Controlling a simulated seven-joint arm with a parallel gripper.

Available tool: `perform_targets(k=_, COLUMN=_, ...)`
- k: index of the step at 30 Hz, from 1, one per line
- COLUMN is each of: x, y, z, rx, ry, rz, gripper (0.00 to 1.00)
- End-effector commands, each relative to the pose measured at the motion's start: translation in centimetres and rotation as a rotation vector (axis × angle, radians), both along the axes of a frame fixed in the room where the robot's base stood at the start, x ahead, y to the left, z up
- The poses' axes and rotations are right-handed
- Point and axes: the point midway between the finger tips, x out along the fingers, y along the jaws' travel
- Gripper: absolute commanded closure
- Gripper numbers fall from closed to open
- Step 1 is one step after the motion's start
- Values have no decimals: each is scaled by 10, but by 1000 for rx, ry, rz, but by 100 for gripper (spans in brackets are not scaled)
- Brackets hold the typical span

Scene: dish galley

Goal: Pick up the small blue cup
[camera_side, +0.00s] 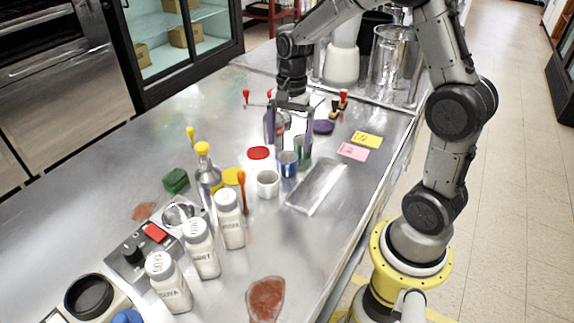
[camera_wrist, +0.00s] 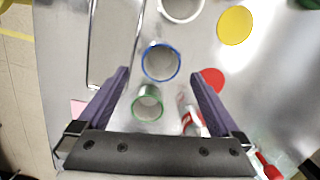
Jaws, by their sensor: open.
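The small blue cup (camera_side: 288,165) stands upright on the steel counter, between a white cup (camera_side: 268,184) and a green cup (camera_side: 303,150). In the wrist view its blue rim (camera_wrist: 161,63) shows from above, and the cup looks empty. My gripper (camera_side: 288,138) points down above the counter, behind the blue cup in the side view. In the wrist view my gripper (camera_wrist: 159,76) is open with nothing held. The blue cup appears between and slightly beyond the fingertips. The green cup (camera_wrist: 148,103) and a red-and-white can (camera_wrist: 191,118) appear between the fingers, nearer the palm.
A red disc (camera_side: 258,153) and a yellow disc (camera_side: 233,176) lie left of the cups. A shallow metal tray (camera_side: 316,187) lies right of them. Pink and yellow notes (camera_side: 353,152) lie near the right edge.

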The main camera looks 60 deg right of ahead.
Motion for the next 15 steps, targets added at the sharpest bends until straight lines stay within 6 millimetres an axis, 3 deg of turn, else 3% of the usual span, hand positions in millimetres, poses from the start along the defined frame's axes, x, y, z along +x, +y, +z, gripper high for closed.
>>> perform_targets(k=15, x=-1, y=11, z=-53, rx=1, ry=2, rz=0, gripper=0)
